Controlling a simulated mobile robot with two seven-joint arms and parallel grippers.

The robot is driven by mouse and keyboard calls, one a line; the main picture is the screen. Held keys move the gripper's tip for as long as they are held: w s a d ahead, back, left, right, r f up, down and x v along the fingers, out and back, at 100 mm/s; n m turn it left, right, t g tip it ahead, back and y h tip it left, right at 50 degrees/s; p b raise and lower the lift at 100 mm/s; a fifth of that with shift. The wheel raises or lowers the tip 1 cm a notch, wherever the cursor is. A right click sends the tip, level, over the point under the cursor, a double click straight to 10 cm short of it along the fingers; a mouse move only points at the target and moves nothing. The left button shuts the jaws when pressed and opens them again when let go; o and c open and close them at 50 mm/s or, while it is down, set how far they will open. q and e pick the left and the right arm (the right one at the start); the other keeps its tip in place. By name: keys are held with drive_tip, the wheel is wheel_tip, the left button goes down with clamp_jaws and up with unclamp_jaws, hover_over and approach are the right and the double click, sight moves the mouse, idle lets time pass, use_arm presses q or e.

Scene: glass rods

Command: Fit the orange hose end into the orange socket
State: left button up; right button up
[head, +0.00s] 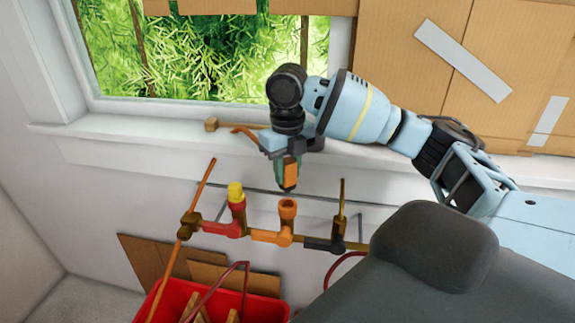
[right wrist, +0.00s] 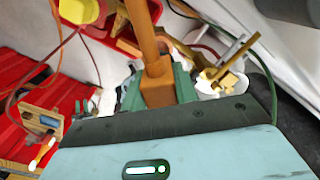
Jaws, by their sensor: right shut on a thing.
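My right gripper (head: 288,184) points down and is shut on the orange hose end (head: 291,172). In the right wrist view, the green fingers of the gripper (right wrist: 158,88) clasp the orange block of the hose end (right wrist: 160,84), and an orange shaft runs up from it. The orange socket (head: 287,208) opens upward on the pipe rail, just below the gripper tip in the head view. A gap shows between them; the depth offset is hard to judge. The lower tip of the hose end is largely hidden by the fingers. My left gripper is not in view.
A red socket with a yellow end (head: 237,194) stands left of the orange one. A dark socket with a thin yellow-brown rod (head: 341,205) stands to the right. A red crate (head: 270,307) is below, and the window sill (head: 150,128) lies behind.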

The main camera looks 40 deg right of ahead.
sight(287, 190)
drive_tip(key=shift+f, duration=2.35)
drive_tip(key=shift+f, duration=0.6)
drive_tip(key=o, duration=0.8)
drive_tip(key=shift+r, duration=5.5)
